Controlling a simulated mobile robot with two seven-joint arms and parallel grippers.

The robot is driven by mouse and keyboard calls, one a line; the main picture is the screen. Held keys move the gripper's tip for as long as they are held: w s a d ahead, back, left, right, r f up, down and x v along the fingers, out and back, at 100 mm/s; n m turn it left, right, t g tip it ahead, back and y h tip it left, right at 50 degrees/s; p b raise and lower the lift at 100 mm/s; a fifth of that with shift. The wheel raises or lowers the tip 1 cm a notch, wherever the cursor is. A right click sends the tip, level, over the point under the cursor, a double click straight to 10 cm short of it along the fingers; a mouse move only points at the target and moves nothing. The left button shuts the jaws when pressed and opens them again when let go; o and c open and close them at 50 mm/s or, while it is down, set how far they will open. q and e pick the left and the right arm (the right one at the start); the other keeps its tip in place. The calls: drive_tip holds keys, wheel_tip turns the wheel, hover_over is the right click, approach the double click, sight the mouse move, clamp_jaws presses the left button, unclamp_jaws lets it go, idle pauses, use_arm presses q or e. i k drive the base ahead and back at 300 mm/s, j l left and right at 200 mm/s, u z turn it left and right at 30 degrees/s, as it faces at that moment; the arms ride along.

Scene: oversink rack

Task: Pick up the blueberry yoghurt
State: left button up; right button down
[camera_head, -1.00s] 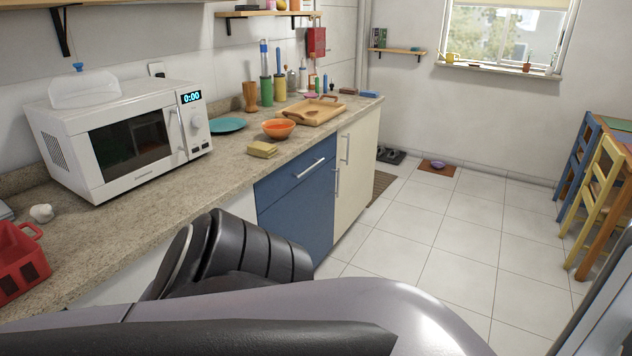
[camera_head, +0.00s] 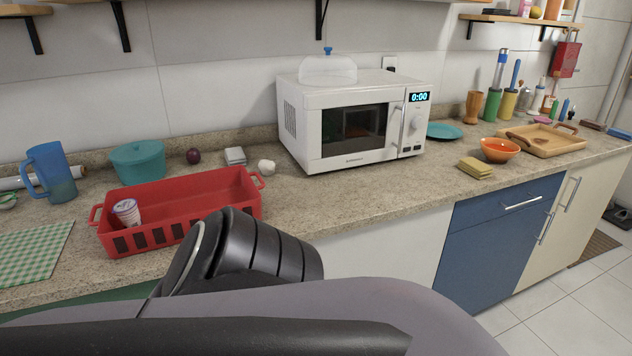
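A small white cup with a purplish lid (camera_head: 127,212), which looks like the yoghurt, stands slightly tilted in the left end of a red basket (camera_head: 215,181). Its label is too small to read. The basket sits on the stone counter near its front edge. My own dark arm links fill the lower middle of the view and overlap the basket's front right corner. Neither of my grippers shows in the view.
A white microwave (camera_head: 355,118) stands right of the basket. A teal pot (camera_head: 138,163), a blue pitcher (camera_head: 50,172), a garlic bulb (camera_head: 266,166) and a green checked cloth (camera_head: 32,252) surround the basket. The counter (camera_head: 350,200) before the microwave is clear.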

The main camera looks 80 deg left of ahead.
sight(128, 211)
drive_tip(key=u, duration=3.65)
drive_tip(key=i+l+u, duration=0.15)
drive_tip(key=l, duration=0.5)
drive_tip(key=l+u, duration=0.2)
drive_tip(key=l, duration=0.5)
drive_tip(key=i, duration=0.05)
